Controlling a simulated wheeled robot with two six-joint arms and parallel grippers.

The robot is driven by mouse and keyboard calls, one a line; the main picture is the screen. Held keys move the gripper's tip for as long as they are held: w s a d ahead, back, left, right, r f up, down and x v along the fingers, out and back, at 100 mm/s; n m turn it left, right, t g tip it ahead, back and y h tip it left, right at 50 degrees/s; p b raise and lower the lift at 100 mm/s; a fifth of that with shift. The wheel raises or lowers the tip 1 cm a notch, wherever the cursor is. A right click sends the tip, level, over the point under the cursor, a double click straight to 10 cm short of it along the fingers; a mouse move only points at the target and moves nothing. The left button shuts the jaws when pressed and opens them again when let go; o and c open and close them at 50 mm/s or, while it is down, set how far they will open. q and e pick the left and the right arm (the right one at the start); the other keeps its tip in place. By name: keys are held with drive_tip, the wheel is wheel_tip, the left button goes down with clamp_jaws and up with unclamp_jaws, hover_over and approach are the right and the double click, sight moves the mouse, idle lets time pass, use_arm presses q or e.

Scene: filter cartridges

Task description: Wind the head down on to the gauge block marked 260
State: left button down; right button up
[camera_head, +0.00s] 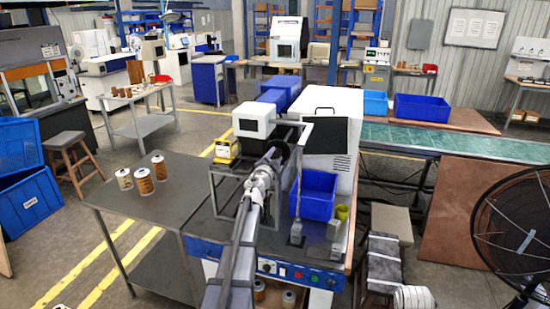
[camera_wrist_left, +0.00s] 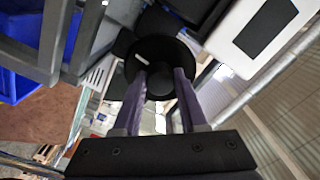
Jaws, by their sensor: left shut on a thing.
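My left gripper (camera_head: 272,156) reaches into the bench machine's grey frame (camera_head: 215,185). In the left wrist view its two fingers (camera_wrist_left: 158,85) are shut on a round black knob or wheel (camera_wrist_left: 160,55). In the head view this black part (camera_head: 285,146) is partly hidden by the gripper. Two small grey blocks, one at left (camera_head: 297,231) and one at right (camera_head: 334,229), stand on the bench in front of the blue bin; they may be gauge blocks, but no marking is readable. The head and whatever lies under it cannot be made out behind my arm. My right gripper is not in view.
A blue bin (camera_head: 317,193) and a yellow-green cup (camera_head: 342,212) stand right of the frame. A yellow device (camera_head: 226,149) sits at its left. Several filter cartridges (camera_head: 143,181) stand on the dark left table (camera_head: 185,190). A button panel (camera_head: 290,273) runs along the bench front.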

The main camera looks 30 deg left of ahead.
use_arm(q)
drive_tip(key=m, duration=0.4)
drive_tip(key=shift+m, duration=0.3)
drive_tip(key=m, duration=0.4)
drive_tip(key=shift+r+m, duration=0.1)
drive_tip(key=shift+m, duration=0.3)
drive_tip(key=m, duration=0.4)
drive_tip(key=shift+m, duration=2.3)
drive_tip(key=shift+c, duration=2.2)
unclamp_jaws()
drive_tip(key=shift+s, duration=0.2)
drive_tip(key=v, duration=0.7)
drive_tip(key=shift+s, duration=0.25)
